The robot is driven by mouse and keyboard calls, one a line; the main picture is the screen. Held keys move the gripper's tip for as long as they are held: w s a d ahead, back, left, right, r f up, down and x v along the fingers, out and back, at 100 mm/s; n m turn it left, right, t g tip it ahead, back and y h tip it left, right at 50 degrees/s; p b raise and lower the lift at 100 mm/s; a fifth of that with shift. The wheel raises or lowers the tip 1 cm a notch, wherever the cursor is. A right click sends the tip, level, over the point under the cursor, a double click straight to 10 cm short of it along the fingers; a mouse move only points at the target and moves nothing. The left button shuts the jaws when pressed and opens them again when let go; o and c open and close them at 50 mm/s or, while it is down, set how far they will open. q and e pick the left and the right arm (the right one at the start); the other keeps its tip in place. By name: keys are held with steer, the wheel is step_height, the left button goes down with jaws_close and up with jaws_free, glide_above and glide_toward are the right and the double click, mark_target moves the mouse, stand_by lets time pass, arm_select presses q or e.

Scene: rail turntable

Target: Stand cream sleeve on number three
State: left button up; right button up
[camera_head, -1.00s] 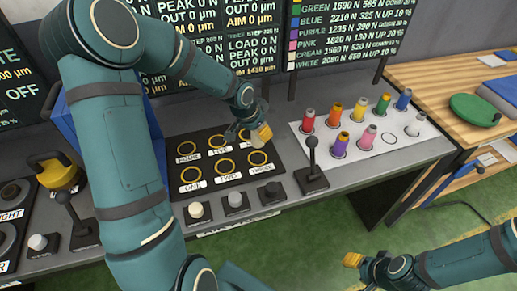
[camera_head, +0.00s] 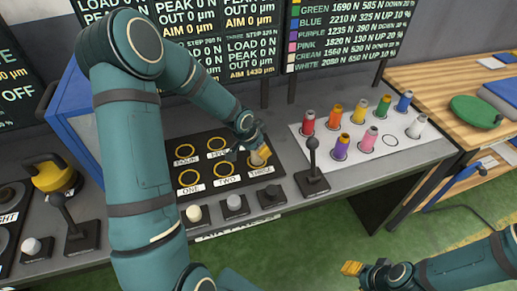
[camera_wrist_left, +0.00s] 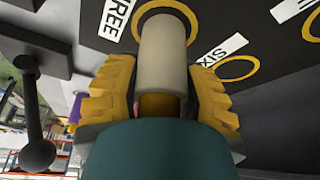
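The cream sleeve (camera_head: 260,157) is between the yellow fingers of my left gripper (camera_head: 255,150), over the ring labelled three on the black board (camera_head: 212,198). In the left wrist view the sleeve (camera_wrist_left: 163,55) has a finger close against each side, and my left gripper (camera_wrist_left: 163,95) looks shut on it. Its far end lies inside the yellow ring (camera_wrist_left: 192,14) beside the "THREE" label; whether it touches the board is hard to tell. My right gripper (camera_head: 352,268) hangs over the green floor, away from the table; its finger gap is unclear.
A white board (camera_head: 360,160) holds several coloured sleeves to the right, with one empty ring (camera_head: 391,141). A black lever (camera_head: 312,165) stands just right of the black board. Knobs (camera_head: 234,202) line its front edge. The other labelled rings are empty.

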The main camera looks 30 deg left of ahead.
arm_select(q)
steer(key=o, duration=0.4)
steer(key=shift+c, duration=0.2)
steer(key=shift+r, duration=0.3)
steer(key=p+v, duration=0.3)
steer(key=v, duration=0.8)
steer(key=shift+s+r, duration=0.25)
